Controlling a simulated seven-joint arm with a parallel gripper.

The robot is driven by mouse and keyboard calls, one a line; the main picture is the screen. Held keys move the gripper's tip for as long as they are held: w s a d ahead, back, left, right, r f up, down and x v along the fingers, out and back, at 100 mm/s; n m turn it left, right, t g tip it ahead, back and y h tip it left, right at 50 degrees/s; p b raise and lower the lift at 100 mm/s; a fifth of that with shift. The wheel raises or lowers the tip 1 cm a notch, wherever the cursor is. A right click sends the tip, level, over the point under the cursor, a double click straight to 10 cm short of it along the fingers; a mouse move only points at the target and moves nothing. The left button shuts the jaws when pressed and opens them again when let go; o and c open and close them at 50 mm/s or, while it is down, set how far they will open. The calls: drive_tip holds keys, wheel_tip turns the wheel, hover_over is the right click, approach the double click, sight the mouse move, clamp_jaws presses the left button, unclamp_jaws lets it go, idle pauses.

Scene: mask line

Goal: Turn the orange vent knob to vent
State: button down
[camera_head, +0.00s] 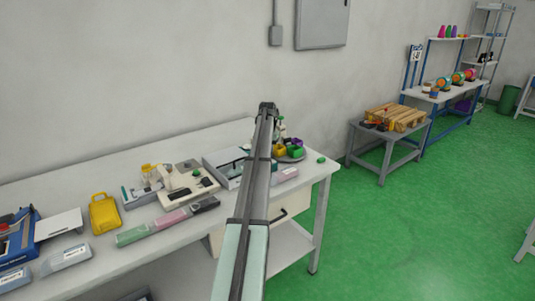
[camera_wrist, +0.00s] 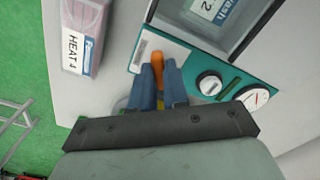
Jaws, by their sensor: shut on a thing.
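The orange vent knob (camera_wrist: 157,58) sticks out from between my gripper's fingertips in the wrist view. My gripper (camera_wrist: 158,70) has its two blue fingers closed on the knob, one on each side. The knob sits on a teal panel (camera_wrist: 233,76), near a white label. The fingers hide the knob's lower part and any marks under it, so its setting cannot be read. In the head view my arm covers the knob, and I cannot make out the gripper.
Beside the knob are a black-and-white dial (camera_wrist: 209,83) and a round gauge (camera_wrist: 253,97). A clear-windowed box (camera_wrist: 212,18) adjoins the panel. A pink box marked HEAT (camera_wrist: 82,30) lies nearby. In the head view, the white bench (camera_head: 92,262) carries several tools and a yellow case (camera_head: 104,214).

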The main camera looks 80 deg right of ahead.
drive_tip(key=n, duration=0.5)
drive_tip(key=shift+n, duration=0.3)
drive_tip(key=n, duration=0.5)
drive_tip(key=shift+n, duration=0.3)
drive_tip(key=c, duration=1.1)
unclamp_jaws()
wheel_tip(320, 180, up, 14)
drive_tip(key=shift+f, duration=0.1)
